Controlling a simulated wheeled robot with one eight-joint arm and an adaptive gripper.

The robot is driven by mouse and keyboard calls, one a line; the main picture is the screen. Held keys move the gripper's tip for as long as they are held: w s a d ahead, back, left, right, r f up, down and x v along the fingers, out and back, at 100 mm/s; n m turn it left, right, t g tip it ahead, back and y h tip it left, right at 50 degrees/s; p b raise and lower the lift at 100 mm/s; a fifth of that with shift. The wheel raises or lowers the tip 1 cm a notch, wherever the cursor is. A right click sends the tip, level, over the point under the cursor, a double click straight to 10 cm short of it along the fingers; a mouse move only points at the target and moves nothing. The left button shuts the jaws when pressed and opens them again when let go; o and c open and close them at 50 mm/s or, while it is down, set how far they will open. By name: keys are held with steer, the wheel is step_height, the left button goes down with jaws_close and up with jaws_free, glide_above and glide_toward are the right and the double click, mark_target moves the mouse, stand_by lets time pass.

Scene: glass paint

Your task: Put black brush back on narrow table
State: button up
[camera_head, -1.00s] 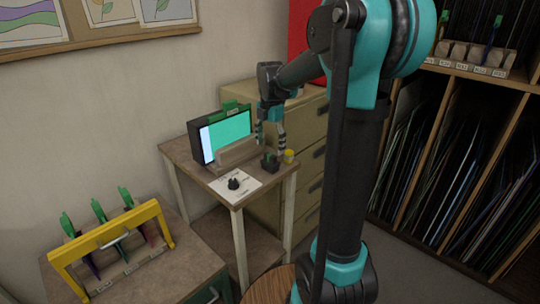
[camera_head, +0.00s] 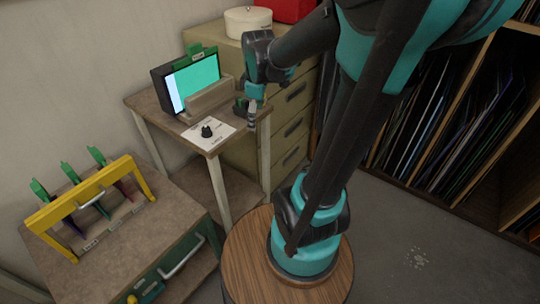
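My gripper (camera_head: 252,118) points down at the right edge of the small table (camera_head: 160,122) that bears the screen. A small dark green-black thing (camera_head: 241,106) shows just left of my fingers; I cannot tell whether they touch it. The fingers overlap in this view, so their opening is not clear. No black brush can be made out for certain. Several green-topped tools (camera_head: 72,174) stand in a rack with a yellow frame (camera_head: 88,192) on the wider table (camera_head: 130,250) at lower left.
A lit screen (camera_head: 197,82) stands behind a grey-brown block (camera_head: 208,98). A white card (camera_head: 220,133) with a black knob (camera_head: 207,131) lies in front. A drawer cabinet (camera_head: 290,108) stands behind my gripper. A round wooden top (camera_head: 245,262) is beneath my arm.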

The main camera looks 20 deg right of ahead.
steer(key=s+d+f+m+t, duration=0.1)
steer(key=s+f+m+t, duration=0.1)
steer(key=s+f+m, duration=0.7)
steer(key=s+m, duration=0.2)
steer(key=m, duration=0.1)
steer(key=shift+s+d+f, duration=0.3)
steer(key=shift+s+f, duration=0.05)
steer(key=shift+c, duration=0.2)
stand_by(1.1)
